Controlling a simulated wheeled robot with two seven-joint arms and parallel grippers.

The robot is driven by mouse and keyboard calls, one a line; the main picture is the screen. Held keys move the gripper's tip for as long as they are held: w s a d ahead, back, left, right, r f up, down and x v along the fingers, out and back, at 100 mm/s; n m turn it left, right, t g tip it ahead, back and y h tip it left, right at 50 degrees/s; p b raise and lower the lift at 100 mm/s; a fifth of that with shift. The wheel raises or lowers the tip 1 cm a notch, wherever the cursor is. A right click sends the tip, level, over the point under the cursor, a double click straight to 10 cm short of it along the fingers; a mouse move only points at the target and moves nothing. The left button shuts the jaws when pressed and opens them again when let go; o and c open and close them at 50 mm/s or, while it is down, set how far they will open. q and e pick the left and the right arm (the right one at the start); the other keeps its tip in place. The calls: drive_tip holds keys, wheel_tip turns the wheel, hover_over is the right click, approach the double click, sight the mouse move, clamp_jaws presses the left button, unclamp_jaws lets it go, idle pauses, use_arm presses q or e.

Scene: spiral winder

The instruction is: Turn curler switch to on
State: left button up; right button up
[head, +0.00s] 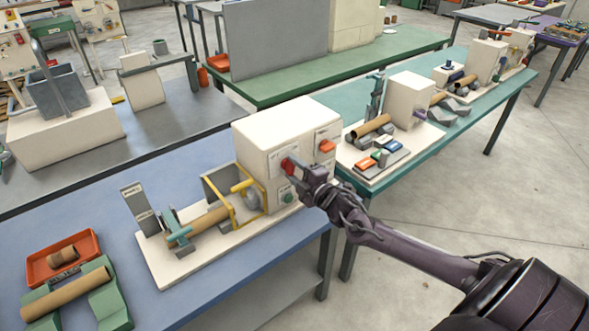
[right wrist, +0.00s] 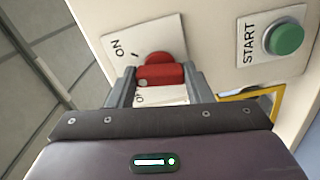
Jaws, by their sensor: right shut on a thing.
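The curler switch is a red knob (head: 287,164) on the front of the white winder box (head: 262,135). In the right wrist view the red switch (right wrist: 160,75) sits between my two grey fingers, which are shut on its handle. My right gripper (head: 300,175) reaches the box from the right. An ON label (right wrist: 117,47) shows at the upper left of the switch. A second label (right wrist: 155,96) below it is partly hidden by the gripper and handle. I cannot tell exactly which mark the handle points to. My left gripper is not in view.
A green START button (right wrist: 284,39) is right of the switch in the wrist view. A yellow guard frame (head: 236,207) and cardboard tube stand left of the box. An orange tray (head: 85,240) lies on the blue bench at left. Open floor (head: 450,190) is at right.

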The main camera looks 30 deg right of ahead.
drive_tip(key=m, duration=0.5)
drive_tip(key=shift+f+m+p, duration=0.1)
drive_tip(key=shift+m+p, duration=0.3)
idle(0.4)
drive_tip(key=o, duration=1)
drive_tip(key=shift+s, duration=0.15)
drive_tip(key=shift+s+d+b, duration=0.2)
drive_tip(key=shift+s+b, duration=0.2)
drive_tip(key=shift+s, duration=1.5)
drive_tip(key=shift+s+d+b, duration=0.15)
drive_tip(key=shift+s+b, duration=0.2)
drive_tip(key=shift+s, duration=1.55)
